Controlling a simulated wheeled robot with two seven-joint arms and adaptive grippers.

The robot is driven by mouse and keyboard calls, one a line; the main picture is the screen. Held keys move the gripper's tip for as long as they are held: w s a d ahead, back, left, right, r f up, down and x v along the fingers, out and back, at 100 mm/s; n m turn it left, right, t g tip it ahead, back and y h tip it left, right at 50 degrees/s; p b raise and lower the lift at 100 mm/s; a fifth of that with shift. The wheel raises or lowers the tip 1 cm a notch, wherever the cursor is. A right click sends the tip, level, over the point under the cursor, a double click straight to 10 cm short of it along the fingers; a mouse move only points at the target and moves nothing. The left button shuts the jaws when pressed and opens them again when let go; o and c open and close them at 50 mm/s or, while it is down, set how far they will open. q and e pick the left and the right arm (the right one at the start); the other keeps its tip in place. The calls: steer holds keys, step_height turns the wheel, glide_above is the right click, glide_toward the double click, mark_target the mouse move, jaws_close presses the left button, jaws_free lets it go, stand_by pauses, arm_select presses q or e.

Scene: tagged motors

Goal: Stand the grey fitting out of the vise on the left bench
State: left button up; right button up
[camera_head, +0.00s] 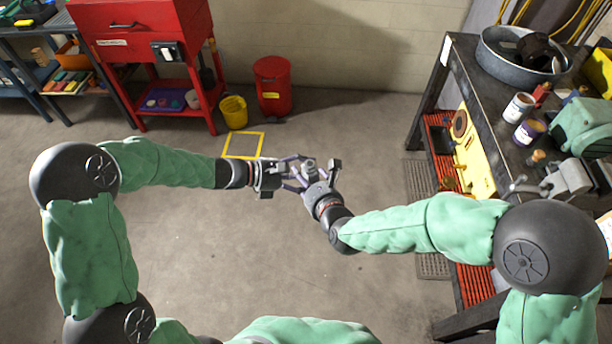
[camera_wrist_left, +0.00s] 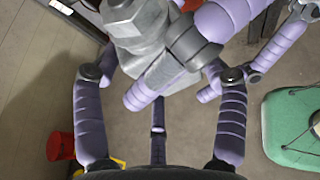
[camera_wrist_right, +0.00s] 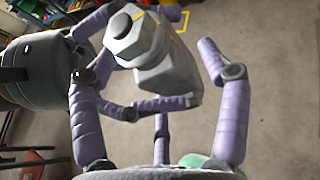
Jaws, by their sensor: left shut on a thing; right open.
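The grey fitting (camera_head: 309,165) is up in the air between my two grippers, above the open floor. My left gripper (camera_head: 292,172) is shut on it. In the left wrist view the fitting (camera_wrist_left: 150,50) shows its hex end, with purple fingers against it. In the right wrist view the fitting (camera_wrist_right: 150,55) lies between the spread fingers of my right gripper (camera_wrist_right: 165,85), which is open around or beside it. The right gripper (camera_head: 312,185) comes from the lower right in the head view. The vise (camera_head: 568,178) stands on the right-hand bench, partly hidden by my right arm.
The dark bench (camera_head: 462,85) at right carries a round pan (camera_head: 500,62), cans, and a green machine (camera_head: 585,125). At left stand a red cabinet (camera_head: 125,30), a yellow bucket (camera_head: 234,112), a red bin (camera_head: 272,88) and a dark bench (camera_head: 40,25).

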arm_select(q)
steer(key=shift+r, duration=0.1)
arm_select(e)
steer(key=shift+x, duration=0.9)
jaws_close()
arm_select(q)
steer(key=o, duration=1.8)
steer(key=shift+c, duration=0.2)
arm_select(e)
steer(key=shift+r, duration=0.15)
arm_select(q)
steer(key=shift+a, duration=0.15)
